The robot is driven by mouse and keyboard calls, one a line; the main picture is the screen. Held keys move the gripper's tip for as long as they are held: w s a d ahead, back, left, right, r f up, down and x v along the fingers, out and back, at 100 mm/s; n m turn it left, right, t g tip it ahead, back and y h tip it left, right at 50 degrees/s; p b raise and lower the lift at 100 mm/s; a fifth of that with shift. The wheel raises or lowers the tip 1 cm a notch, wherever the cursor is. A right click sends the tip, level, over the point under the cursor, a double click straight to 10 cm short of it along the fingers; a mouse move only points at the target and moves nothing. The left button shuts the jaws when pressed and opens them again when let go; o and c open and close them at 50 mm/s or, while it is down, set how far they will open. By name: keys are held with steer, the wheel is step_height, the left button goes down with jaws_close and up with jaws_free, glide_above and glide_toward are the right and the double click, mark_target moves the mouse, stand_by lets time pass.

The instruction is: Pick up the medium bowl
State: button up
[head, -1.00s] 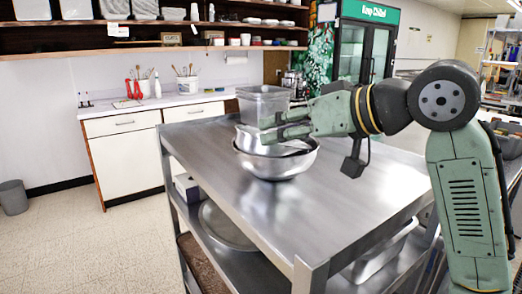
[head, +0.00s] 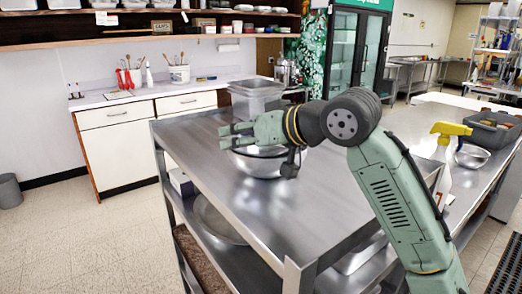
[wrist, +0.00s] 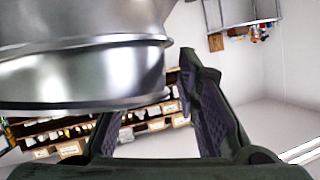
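Two metal bowls sit nested on the steel cart top: a smaller one, seemingly the medium bowl (head: 240,149), inside a larger bowl (head: 262,166). My gripper (head: 232,137) is over their near upper side in the head view, fingers pointing left, and hides much of the smaller bowl. In the wrist view, my gripper (wrist: 150,115) has its fingers wide apart. The medium bowl (wrist: 80,78) fills the upper left there and covers the tip of the left finger, with the larger bowl (wrist: 80,20) above it in the picture. I cannot tell whether a rim lies between the fingers.
A translucent grey container (head: 257,97) stands just behind the bowls. The near part of the cart top (head: 310,215) is bare. At right, a counter holds a yellow-topped spray bottle (head: 446,165), a small metal bowl (head: 472,156) and a grey tub (head: 492,132).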

steer(key=shift+c, duration=0.6)
jaws_close()
